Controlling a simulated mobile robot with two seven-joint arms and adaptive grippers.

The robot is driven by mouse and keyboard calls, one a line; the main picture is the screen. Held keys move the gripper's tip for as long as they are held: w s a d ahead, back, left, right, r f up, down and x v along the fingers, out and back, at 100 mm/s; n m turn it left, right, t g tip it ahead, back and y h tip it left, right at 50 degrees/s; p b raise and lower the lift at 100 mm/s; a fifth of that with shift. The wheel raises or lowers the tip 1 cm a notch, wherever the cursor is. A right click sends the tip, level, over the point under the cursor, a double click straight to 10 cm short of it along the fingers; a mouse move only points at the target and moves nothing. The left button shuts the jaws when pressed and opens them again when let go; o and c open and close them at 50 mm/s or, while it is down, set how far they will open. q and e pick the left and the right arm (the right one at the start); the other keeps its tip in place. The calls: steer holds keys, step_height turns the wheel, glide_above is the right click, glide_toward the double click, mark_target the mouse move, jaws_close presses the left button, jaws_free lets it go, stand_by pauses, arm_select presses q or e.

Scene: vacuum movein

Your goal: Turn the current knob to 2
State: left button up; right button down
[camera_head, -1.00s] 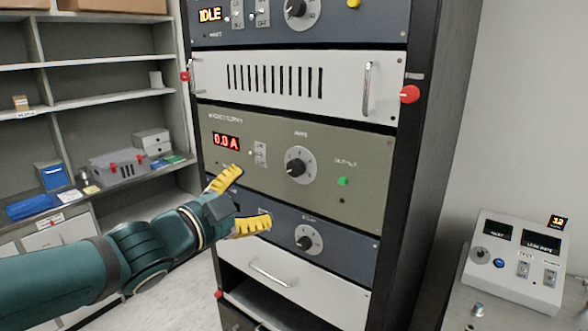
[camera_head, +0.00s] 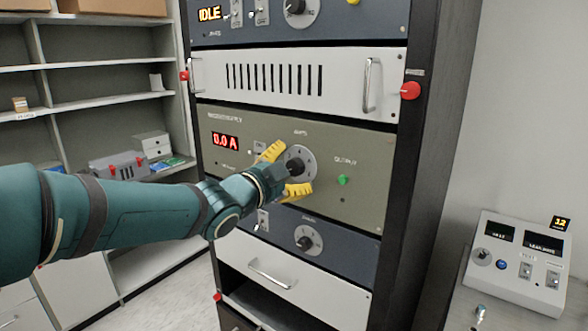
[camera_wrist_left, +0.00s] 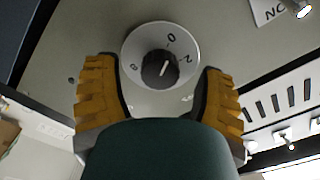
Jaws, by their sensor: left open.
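The current knob (camera_head: 296,167) is a dark round knob on a pale dial, on the olive-green panel (camera_head: 365,170) with a red 0.0 A readout (camera_head: 225,141). My left gripper (camera_head: 284,171) is open, its yellow fingers above and below the knob in the head view. The left wrist view shows the knob (camera_wrist_left: 160,68) between and just beyond the open fingers (camera_wrist_left: 155,90); contact cannot be told. The dial there shows 0 and 2, and the knob's white mark points roughly between them. My right gripper is out of view.
A similar knob (camera_head: 308,239) sits on the blue panel below. A green button (camera_head: 342,180) is right of the current knob. A vented panel with handles (camera_head: 369,88) is above. A white control box (camera_head: 517,262) stands at the right.

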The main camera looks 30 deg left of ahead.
arm_select(q)
steer(key=shift+w, duration=0.6)
jaws_close()
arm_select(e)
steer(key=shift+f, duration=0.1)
